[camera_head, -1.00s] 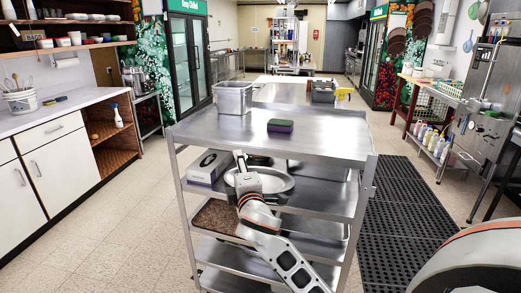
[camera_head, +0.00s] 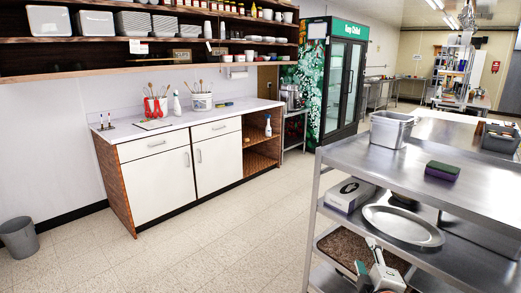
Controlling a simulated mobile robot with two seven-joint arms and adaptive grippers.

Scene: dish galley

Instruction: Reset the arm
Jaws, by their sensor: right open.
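My right gripper (camera_head: 372,262) is low at the bottom right, in front of the steel cart's lower shelves. Its jaws are open, and I see nothing between them. Most of the right arm is cut off by the bottom edge of the picture. My left gripper is not in view. The steel cart (camera_head: 420,172) stands at the right. An oval metal tray (camera_head: 403,226) lies on its second shelf, above and beyond the gripper.
A grey bin (camera_head: 391,129) and a green-and-purple sponge (camera_head: 442,171) sit on the cart top. A tissue box (camera_head: 350,194) is beside the tray; a brown mat (camera_head: 345,246) lies lower. White cabinets (camera_head: 190,160) stand left. The floor (camera_head: 230,235) between is clear.

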